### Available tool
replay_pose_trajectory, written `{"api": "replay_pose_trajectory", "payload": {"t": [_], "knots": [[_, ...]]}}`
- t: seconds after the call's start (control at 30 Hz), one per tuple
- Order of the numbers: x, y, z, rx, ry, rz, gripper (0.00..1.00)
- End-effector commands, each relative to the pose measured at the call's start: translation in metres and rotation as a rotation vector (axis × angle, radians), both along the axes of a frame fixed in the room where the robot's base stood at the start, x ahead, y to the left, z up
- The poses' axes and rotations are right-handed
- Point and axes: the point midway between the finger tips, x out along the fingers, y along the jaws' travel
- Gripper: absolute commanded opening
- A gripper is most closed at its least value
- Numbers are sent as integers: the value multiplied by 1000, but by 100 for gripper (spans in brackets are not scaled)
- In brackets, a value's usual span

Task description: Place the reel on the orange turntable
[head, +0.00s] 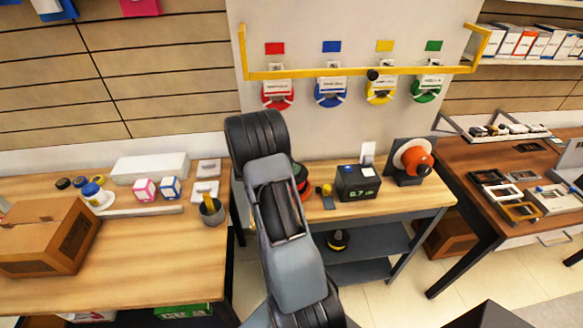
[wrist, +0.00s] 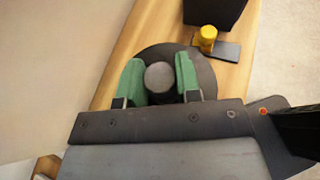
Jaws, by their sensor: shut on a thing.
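In the wrist view my gripper (wrist: 160,80) has its two green-padded fingers on either side of a grey round knob (wrist: 160,76). The knob stands at the middle of a dark round disc, apparently the reel (wrist: 160,52), low over or on the wooden bench; I cannot tell if they touch. In the head view a red and black round edge (head: 302,180) shows beside my arm, which hides the rest and my gripper. An orange round part with a white disc (head: 414,160) is on a dark stand at the bench's right end; no other orange turntable shows.
A black box with a display (head: 357,183) and a small yellow object (head: 327,190) stand on the bench right of my arm. A yellow rail (head: 360,72) with hanging coloured reels is behind. A cardboard box (head: 45,238) sits on the left table.

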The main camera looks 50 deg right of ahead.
Motion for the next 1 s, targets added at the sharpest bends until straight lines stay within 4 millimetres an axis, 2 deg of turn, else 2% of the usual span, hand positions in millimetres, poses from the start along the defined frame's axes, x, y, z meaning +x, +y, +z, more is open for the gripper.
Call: {"api": "replay_pose_trajectory", "payload": {"t": [0.17,0.57,0.6,0.87,1.0], "knots": [[0,0,-11,-2,-2,-1,0],[0,0,-16,-2,-3,0,0],[0,0,-17,-1,-2,-1,32],[0,0,-15,-1,-2,-1,57],[0,0,-15,-1,-2,-1,57]]}}
